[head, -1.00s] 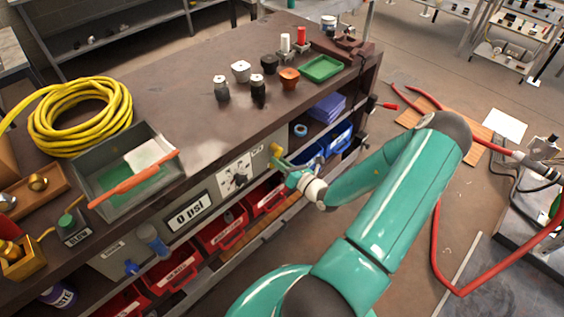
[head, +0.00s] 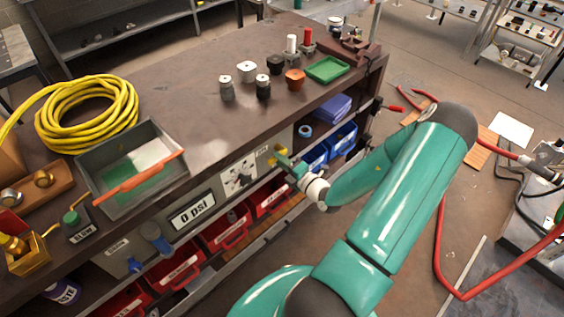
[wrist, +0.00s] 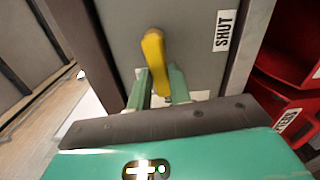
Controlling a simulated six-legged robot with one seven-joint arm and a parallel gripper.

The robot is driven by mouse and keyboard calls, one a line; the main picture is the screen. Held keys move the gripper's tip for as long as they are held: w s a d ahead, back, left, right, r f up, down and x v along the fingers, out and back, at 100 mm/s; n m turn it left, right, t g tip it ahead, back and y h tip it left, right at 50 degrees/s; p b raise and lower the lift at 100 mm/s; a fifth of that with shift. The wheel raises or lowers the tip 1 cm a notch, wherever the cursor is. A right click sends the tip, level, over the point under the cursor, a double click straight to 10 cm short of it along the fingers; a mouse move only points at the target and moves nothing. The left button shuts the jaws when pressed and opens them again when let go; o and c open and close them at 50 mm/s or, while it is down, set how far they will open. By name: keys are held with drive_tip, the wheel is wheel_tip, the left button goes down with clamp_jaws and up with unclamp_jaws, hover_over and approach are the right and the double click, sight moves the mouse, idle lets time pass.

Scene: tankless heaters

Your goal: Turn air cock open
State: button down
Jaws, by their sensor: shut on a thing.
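The air cock's yellow handle (wrist: 153,48) stands out from a grey panel in the wrist view. My gripper (wrist: 160,86) has its two green fingers on either side of the handle's lower part and is shut on it. The handle's upper part shows beyond the fingers, leaning slightly. A "SHUT" label (wrist: 222,31) is on the panel to the right of the handle. In the head view the yellow handle (head: 279,149) is small at the right end of the bench's front panel, with my gripper (head: 284,161) at it and partly hiding it.
A "0 psi" display (head: 193,212) and a blue valve (head: 155,236) are on the same front panel. Red bins (head: 226,229) and blue bins (head: 340,139) sit on shelves below the bench top. A yellow hose coil (head: 87,112) and grey tray (head: 171,150) lie on top.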

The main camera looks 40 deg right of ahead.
drive_tip(key=shift+r+m, duration=0.15)
drive_tip(key=shift+m, duration=0.45)
drive_tip(key=c, duration=1.3)
unclamp_jaws()
drive_tip(key=shift+s, duration=0.15)
drive_tip(key=s, duration=1.3)
drive_tip(key=shift+s+d, duration=0.15)
drive_tip(key=shift+s, duration=0.15)
